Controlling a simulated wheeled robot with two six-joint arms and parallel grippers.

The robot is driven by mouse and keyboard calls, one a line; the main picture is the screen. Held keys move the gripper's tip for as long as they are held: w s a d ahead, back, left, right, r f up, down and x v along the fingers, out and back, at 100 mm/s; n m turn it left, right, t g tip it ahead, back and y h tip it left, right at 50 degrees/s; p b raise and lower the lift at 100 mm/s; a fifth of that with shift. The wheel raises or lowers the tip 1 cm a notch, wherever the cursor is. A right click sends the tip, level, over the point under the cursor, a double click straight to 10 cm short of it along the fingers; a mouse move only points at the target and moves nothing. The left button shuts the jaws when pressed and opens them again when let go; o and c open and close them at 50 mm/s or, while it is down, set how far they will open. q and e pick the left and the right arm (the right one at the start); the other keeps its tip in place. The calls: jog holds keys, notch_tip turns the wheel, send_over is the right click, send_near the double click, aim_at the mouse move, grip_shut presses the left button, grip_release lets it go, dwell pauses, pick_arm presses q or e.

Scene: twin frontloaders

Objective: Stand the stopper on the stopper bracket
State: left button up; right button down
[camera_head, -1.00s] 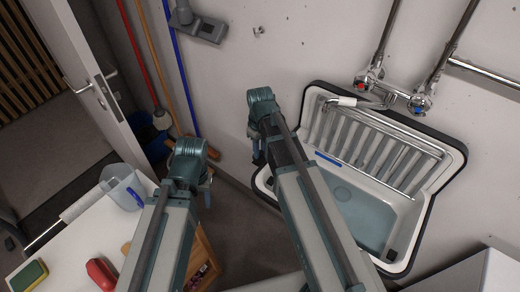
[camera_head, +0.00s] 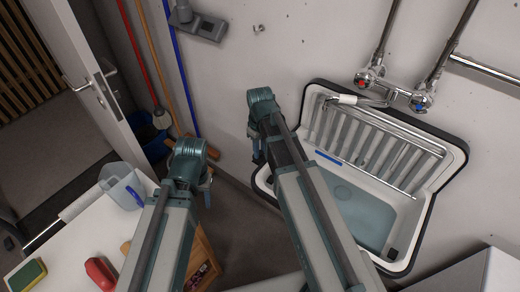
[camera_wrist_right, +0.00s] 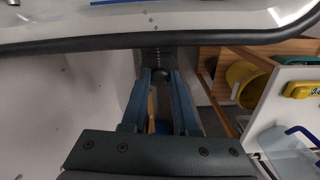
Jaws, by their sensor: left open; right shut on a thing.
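My right gripper (camera_wrist_right: 162,82) is low beside the sink's dark rim in the right wrist view. Its blue fingers are closed on a small dark piece (camera_wrist_right: 158,62), which seems to be the stopper; its shape is mostly hidden. In the head view the right gripper (camera_head: 257,152) hangs at the sink's left edge, largely covered by its own wrist. My left gripper (camera_head: 208,190) is open, left of it, over the floor near the white table, with nothing seen in it. I cannot make out the stopper bracket for certain in either view.
The sink (camera_head: 372,212) stands on the right with a ribbed back, chrome bars and a blue strip (camera_head: 328,158). Taps (camera_head: 420,101) are above it. The white table (camera_head: 62,255) holds a clear jug (camera_head: 118,180), a red item (camera_head: 100,272) and a sponge (camera_head: 28,274).

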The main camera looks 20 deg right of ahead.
jog(key=shift+s+f, duration=0.1)
jog(key=c, duration=0.6)
grip_release()
notch_tip(320, 180, up, 14)
jog(key=p, duration=1.3)
jog(key=shift+p, duration=0.4)
jog(key=shift+f, duration=0.15)
jog(key=s+a+f+m+h+b, duration=0.1)
jog(key=s+a+m, duration=0.1)
jog(key=s+a, duration=0.8)
jog(key=s, duration=0.4)
jog(key=shift+a, duration=0.25)
